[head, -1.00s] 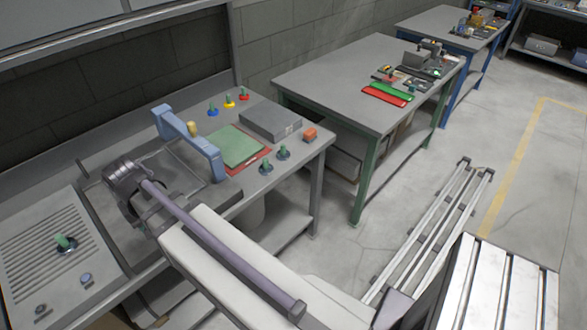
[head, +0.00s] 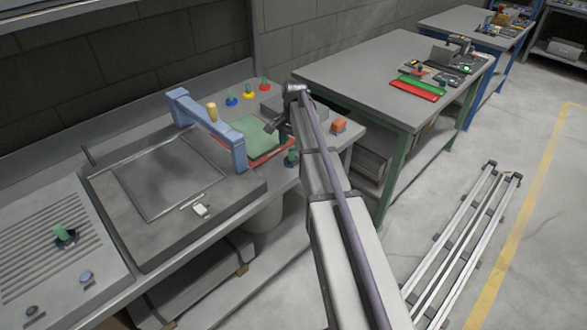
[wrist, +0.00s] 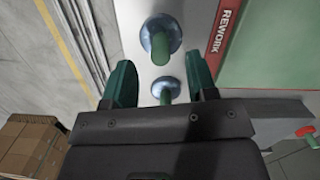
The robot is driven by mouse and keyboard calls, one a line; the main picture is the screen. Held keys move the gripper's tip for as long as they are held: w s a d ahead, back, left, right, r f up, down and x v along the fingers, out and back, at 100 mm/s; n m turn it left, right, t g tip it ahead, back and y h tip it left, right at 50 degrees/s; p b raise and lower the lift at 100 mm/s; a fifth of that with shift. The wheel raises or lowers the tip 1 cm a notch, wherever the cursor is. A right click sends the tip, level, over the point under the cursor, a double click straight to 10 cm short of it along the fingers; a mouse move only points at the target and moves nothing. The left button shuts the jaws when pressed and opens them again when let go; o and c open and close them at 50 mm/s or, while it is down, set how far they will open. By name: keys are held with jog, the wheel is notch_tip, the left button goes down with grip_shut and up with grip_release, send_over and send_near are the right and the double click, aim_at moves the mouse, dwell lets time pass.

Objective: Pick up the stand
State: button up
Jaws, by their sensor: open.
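Small stands with green pegs and round bases are on the grey workbench. In the wrist view, one blue-grey-based stand (wrist: 166,97) is between my finger lines, close to the palm edge in the picture, and another (wrist: 160,45) is beyond the fingertips. In the head view one green-pegged stand (head: 291,158) shows beside my arm; the other is hidden there. My gripper (wrist: 160,64) is open and empty, with green fingers pointing down at the bench. In the head view, my gripper (head: 271,127) is over the bench's right part. I cannot tell its height above the pegs.
A green panel (head: 254,136) on a red REWORK board (wrist: 222,35) lies beside the stands. Blue-, yellow- and red-based stands (head: 249,90) are behind. A blue arch (head: 208,130) rises at left.

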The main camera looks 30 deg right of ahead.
aim_at(291, 149)
jog(key=shift+f, duration=0.2)
notch_tip(291, 149, down, 5)
jog(key=b, duration=0.5)
jog(key=shift+s+a+f, duration=0.1)
jog(key=shift+f, duration=0.1)
jog(key=shift+r, duration=0.25)
grip_shut()
